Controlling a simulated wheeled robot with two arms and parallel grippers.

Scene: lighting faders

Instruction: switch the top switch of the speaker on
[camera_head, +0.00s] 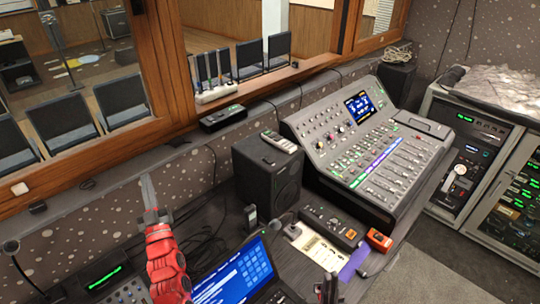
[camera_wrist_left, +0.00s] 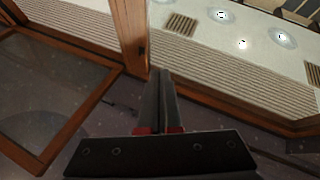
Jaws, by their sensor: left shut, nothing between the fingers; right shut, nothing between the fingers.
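A black speaker (camera_head: 268,172) stands on the desk left of the mixing console, its round driver facing the front right. I cannot make out a switch on it. Another dark box, perhaps a second speaker (camera_head: 398,82), stands behind the console. My left gripper (camera_head: 146,180) is shut and empty, pointing up in front of the speckled wall, well left of the speaker and apart from it. In the left wrist view its closed fingers (camera_wrist_left: 161,74) point toward the window frame; no speaker shows there. My right gripper (camera_head: 328,286) is shut and empty at the bottom edge, partly cut off.
A grey remote-like device (camera_head: 279,142) lies on the speaker's top. The mixing console (camera_head: 365,145) stands close to its right. A laptop (camera_head: 238,276) and a small control box (camera_head: 330,226) are in front. The wooden window ledge (camera_head: 110,150) runs behind.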

